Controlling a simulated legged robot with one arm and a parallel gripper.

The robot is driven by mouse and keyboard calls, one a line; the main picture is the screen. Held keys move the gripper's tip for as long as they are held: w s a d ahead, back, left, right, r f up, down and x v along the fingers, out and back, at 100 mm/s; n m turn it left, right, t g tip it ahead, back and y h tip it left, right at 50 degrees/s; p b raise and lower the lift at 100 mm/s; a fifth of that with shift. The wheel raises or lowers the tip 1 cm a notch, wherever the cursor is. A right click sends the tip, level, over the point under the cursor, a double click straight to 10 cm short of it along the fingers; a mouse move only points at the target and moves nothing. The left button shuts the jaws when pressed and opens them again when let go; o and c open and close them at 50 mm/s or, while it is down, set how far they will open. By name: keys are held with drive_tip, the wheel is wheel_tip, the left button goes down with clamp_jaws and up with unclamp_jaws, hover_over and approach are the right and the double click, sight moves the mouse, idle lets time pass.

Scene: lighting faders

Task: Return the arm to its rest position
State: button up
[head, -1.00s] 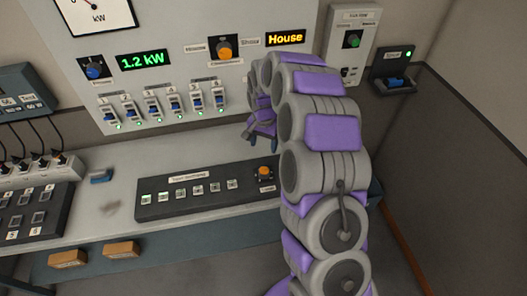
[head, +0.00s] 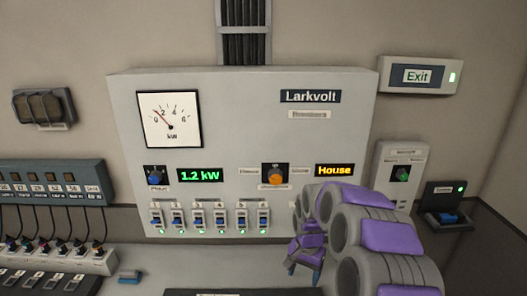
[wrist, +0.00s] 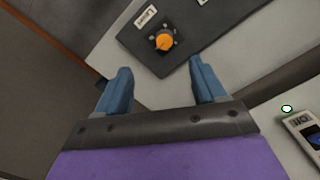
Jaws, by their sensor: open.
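My arm, purple and grey, comes up from the lower right in the head view. My gripper (head: 304,271) hangs in front of the lower right corner of the wall panel (head: 240,120), empty. In the wrist view my gripper (wrist: 160,72) shows two blue fingers spread apart with nothing between them. Beyond the fingertips is an orange knob (wrist: 164,41) on the dark desk console (wrist: 190,45), apart from them.
The wall panel has a blue knob (head: 154,177), an orange selector (head: 275,176) and several breaker switches with green lights. A green-knob box (head: 402,174) and a dark switch box (head: 446,204) stand right of my arm. A blue object (head: 130,277) lies on the desk.

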drive_tip(key=s+r+n+b, duration=0.15)
drive_tip(key=s+r, duration=0.25)
drive_tip(key=s, duration=0.4)
drive_tip(key=s+r+n, duration=0.2)
drive_tip(key=s+r, duration=0.2)
drive_tip(key=s, duration=0.4)
drive_tip(key=s+n+g+b, duration=0.1)
drive_tip(key=s+n, duration=0.1)
drive_tip(key=s, duration=2.1)
drive_tip(key=shift+s+d+r+n+g+b, duration=0.2)
drive_tip(key=shift+d+n+g+b, duration=0.1)
drive_tip(key=shift+d+n+b, duration=0.1)
